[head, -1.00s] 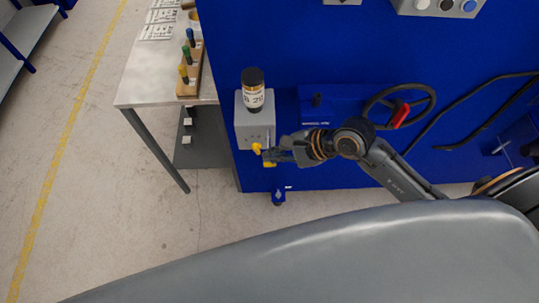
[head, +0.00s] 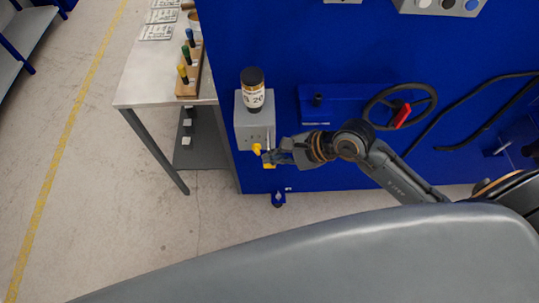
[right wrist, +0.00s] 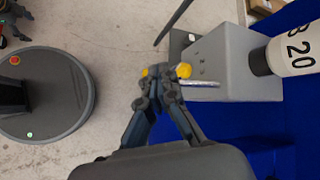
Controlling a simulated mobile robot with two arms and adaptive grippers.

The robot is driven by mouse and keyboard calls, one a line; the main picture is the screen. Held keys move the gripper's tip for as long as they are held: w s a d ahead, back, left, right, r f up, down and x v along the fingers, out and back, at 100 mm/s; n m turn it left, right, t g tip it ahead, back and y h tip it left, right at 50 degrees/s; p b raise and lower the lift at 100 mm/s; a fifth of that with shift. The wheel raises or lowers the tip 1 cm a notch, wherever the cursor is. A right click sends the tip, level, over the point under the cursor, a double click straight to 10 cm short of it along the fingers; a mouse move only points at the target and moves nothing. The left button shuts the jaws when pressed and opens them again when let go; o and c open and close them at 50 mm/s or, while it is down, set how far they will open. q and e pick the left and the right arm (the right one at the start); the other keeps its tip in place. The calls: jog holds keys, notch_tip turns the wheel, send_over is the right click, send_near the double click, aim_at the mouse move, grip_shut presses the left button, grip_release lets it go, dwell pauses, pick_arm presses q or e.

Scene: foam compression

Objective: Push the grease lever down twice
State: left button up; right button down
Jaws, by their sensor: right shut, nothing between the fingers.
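The grease unit is a grey box (head: 253,108) on the blue machine wall, with a black-capped container (head: 253,93) marked "B 20" on top. Its lever shows in the right wrist view as a silver rod (right wrist: 205,84) ending in a yellow knob (right wrist: 184,70). The yellow knob (head: 257,148) also shows at the box's lower front in the head view. My right gripper (head: 269,158) is shut and empty, with its yellow-marked tips close beside the knob. In the right wrist view the gripper tips (right wrist: 152,80) appear left of the knob; contact is unclear.
A handwheel (head: 400,106) with a red handle is right of the box. A table (head: 143,85) with coloured pegs in a wooden block (head: 189,88) stands to the left. The floor at left is clear.

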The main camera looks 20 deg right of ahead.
dwell(0.3)
jog(key=shift+r+p, duration=1.05)
jog(key=shift+r, duration=0.65)
jog(key=shift+r, duration=0.1)
notch_tip(320, 180, up, 5)
jog(key=p, duration=0.3)
